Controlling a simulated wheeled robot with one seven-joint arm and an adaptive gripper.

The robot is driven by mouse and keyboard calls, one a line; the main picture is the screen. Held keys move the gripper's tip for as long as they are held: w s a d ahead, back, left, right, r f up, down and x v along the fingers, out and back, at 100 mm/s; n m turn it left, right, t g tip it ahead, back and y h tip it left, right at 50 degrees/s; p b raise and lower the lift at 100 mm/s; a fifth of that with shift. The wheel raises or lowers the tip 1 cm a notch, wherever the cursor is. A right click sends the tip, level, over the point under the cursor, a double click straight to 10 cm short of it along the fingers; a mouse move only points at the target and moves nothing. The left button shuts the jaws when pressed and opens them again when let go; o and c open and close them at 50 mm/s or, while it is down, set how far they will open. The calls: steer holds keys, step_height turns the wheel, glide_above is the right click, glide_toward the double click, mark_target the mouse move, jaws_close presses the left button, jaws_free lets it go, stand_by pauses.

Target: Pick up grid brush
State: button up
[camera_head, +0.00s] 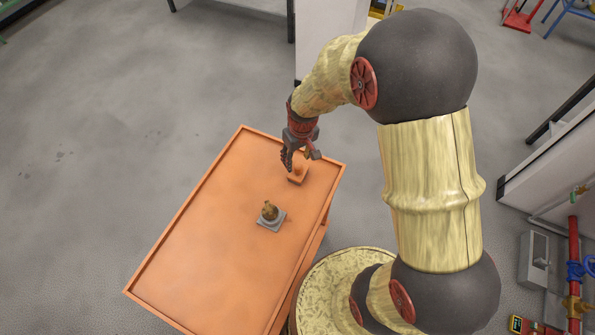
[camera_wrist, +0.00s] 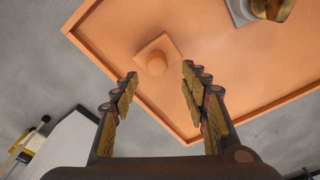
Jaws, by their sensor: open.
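My gripper (camera_head: 300,161) is open and empty, above the far end of the orange tray table (camera_head: 205,215). In the wrist view, a small orange square block with a round knob (camera_wrist: 156,62) lies just beyond and between my fingertips (camera_wrist: 160,72). In the head view, this block (camera_head: 297,176) sits close below my gripper, partly covered by it. A brass-coloured piece on a grey square base (camera_head: 270,215) stands nearer the table's middle. It shows cut off at the top right of the wrist view (camera_wrist: 270,8). I cannot tell for certain which item is the grid brush.
The table has a low raised rim. Its left and near parts are bare. Grey floor lies open to the left. A white cabinet (camera_head: 330,30) stands beyond the table. Red and blue pipework (camera_head: 574,250) and a grey box (camera_head: 533,260) are at the right wall.

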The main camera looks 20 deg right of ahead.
mark_target(298, 165)
steer(key=f, duration=0.2)
steer(key=f+b, duration=0.1)
steer(key=f, duration=0.2)
steer(key=shift+w+d+f, duration=0.15)
steer(key=shift+d+f, duration=0.05)
steer(key=shift+f, duration=0.15)
steer(key=shift+r, duration=0.1)
steer(key=shift+c, duration=1.4)
jaws_close()
